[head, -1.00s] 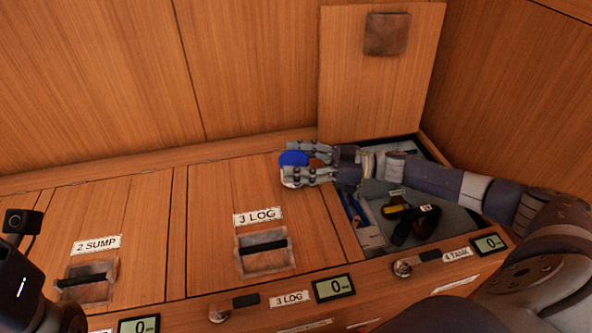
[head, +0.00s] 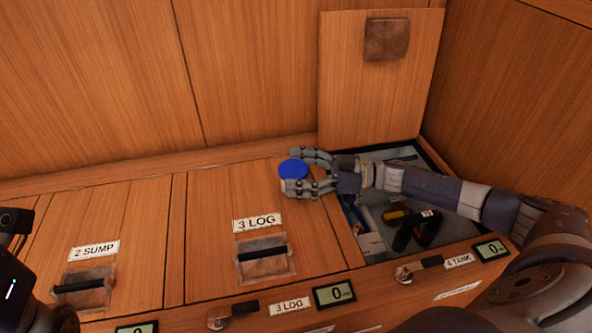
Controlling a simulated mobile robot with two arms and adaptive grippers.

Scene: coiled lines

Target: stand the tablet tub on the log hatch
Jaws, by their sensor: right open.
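The tablet tub (head: 293,171), with a blue lid and a pale body, is at the back right of the log hatch (head: 215,205), the closed wooden panel labelled 3 LOG. It looks upright on the wood; its underside is partly hidden. My right gripper (head: 310,172) comes in from the right and is open, one finger behind the tub and one in front of it. Whether a finger touches the tub I cannot tell. Part of my left arm shows at the left edge; its gripper fingers are out of view.
Right of the log hatch is an open locker (head: 375,245) with tools and dark items inside; its raised lid (head: 375,95) leans on the back wall. The sump hatch (head: 125,225) is closed on the left. Most of the log hatch is bare.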

